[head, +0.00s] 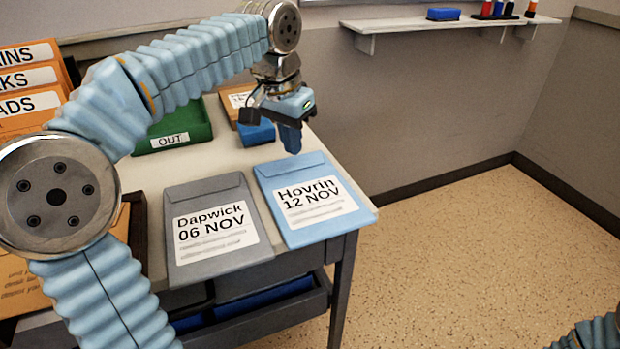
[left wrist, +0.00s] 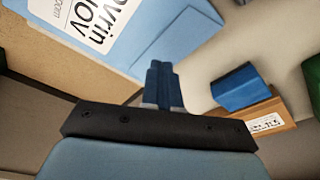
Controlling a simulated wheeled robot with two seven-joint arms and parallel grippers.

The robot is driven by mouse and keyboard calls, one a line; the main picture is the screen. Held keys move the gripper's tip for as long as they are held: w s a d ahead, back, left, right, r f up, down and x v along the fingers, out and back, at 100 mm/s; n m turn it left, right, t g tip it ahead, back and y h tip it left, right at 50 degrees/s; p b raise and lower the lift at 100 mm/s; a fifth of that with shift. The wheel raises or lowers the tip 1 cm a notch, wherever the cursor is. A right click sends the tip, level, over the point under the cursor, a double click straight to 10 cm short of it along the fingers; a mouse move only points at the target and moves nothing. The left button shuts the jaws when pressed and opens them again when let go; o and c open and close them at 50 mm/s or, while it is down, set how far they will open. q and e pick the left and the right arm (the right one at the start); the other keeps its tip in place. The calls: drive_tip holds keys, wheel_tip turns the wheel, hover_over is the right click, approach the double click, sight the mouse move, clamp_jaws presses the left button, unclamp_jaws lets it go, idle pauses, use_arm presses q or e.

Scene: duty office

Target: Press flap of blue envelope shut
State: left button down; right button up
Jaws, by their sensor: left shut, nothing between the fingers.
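The blue envelope (head: 313,201), labelled "Hovrin 12 NOV", lies flat at the right end of the desk, its flap (head: 285,166) along the far edge. My left gripper (head: 291,148) is shut and empty, pointing down at the flap edge; whether it touches cannot be told. In the left wrist view the shut blue fingers (left wrist: 163,80) show beside the envelope (left wrist: 130,30). My right gripper is not seen; only a bit of my right arm shows at the bottom right corner in the head view.
A grey envelope (head: 211,230) labelled "Dapwick 06 NOV" lies left of the blue one. Behind are a green OUT tray (head: 178,133), a small blue block (head: 257,135) and a brown box (head: 237,98). Orange files (head: 30,95) stand at left. The floor at right is clear.

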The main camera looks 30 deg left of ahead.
use_arm(q)
wheel_tip(320, 180, up, 4)
drive_tip(key=p, duration=0.3)
drive_tip(key=shift+f, duration=0.15)
drive_tip(key=shift+r+p, duration=0.6)
drive_tip(key=shift+r, duration=0.65)
